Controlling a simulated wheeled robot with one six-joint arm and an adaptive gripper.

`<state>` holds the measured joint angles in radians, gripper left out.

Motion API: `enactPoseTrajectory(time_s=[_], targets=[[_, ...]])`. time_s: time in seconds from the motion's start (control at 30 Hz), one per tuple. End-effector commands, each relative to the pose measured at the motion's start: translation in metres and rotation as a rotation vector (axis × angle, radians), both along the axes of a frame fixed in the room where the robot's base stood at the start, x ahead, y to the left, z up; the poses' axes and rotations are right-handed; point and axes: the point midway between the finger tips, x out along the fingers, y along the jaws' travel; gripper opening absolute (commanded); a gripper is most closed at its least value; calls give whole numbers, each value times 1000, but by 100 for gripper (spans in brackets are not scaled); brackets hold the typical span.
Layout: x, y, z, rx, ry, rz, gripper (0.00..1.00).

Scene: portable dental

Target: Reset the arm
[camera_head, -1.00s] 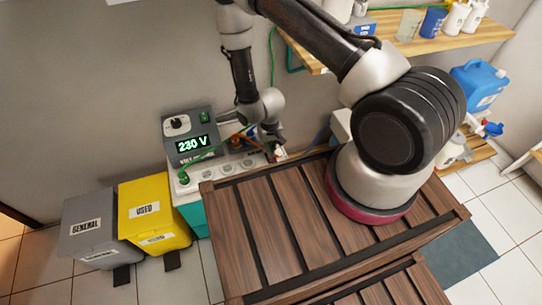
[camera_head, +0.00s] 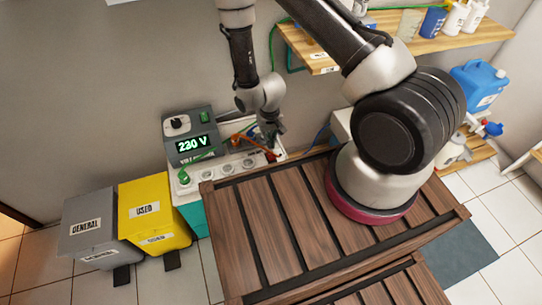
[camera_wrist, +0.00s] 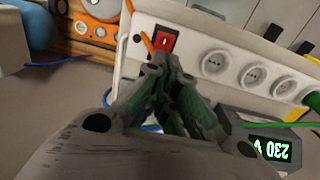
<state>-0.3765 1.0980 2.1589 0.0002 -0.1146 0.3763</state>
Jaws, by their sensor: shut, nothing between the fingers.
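My gripper (camera_head: 270,138) is shut and empty at the end of my arm, just above the right end of the white socket strip (camera_head: 215,172). In the wrist view my gripper (camera_wrist: 165,72) has its dark green fingers drawn together, pointing toward the strip. The red rocker switch (camera_wrist: 164,39) shows just beyond the fingertips, with several round sockets (camera_wrist: 252,76) to its right. The fingers look apart from the switch, though the exact gap is hard to tell.
A grey unit reading 230 V (camera_head: 190,137) stands behind the strip, with green and orange cables nearby. A slatted wooden top (camera_head: 265,225) lies in front. Yellow (camera_head: 150,200) and grey (camera_head: 88,222) bins stand left. A wooden shelf (camera_head: 335,60) is at upper right.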

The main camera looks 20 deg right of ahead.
Motion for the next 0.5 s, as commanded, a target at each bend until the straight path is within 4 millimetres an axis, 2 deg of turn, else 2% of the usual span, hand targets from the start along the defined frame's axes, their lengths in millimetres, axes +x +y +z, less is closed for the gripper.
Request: enactPoseTrajectory(time_s=[0.17, 0.5], targets=[[0, 0, 10, 1, -1, 0, 0], [0, 0, 10, 0, -1, 0, 0]])
